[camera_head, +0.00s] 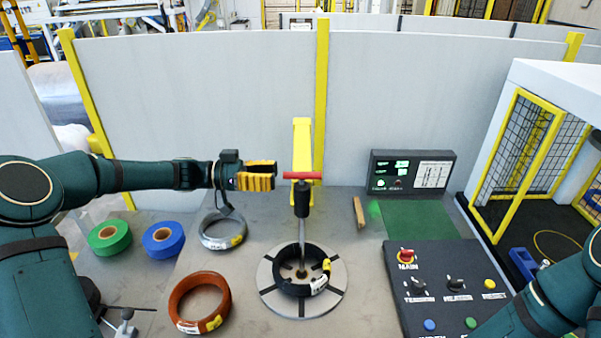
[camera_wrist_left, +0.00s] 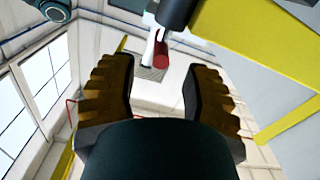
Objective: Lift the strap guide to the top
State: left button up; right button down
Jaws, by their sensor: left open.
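The strap guide stands over the black coil (camera_head: 286,276), with a red crossbar (camera_head: 302,175), a black sleeve (camera_head: 302,199) and a thin rod reaching down to the coil. A yellow post (camera_head: 302,140) rises behind it. My left gripper (camera_head: 274,176) is open, level with the red crossbar and just left of its left end. In the left wrist view, the red bar end (camera_wrist_left: 161,54) shows beyond the gap between the open fingers (camera_wrist_left: 160,95). It is not held. My right arm shows at the lower right, but its gripper is out of view.
The coil lies on a round slotted plate (camera_head: 337,269). Grey (camera_head: 222,231) and copper (camera_head: 200,302) coils, with green (camera_head: 110,237) and blue (camera_head: 163,238) tape rolls, lie left. A control panel (camera_head: 440,275) and display (camera_head: 410,172) stand right.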

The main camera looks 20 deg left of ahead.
aim_at(300, 175)
pick_arm(q)
jog(key=x, duration=0.7)
jog(key=shift+p, duration=0.3)
jog(key=shift+c, duration=0.4)
grip_shut()
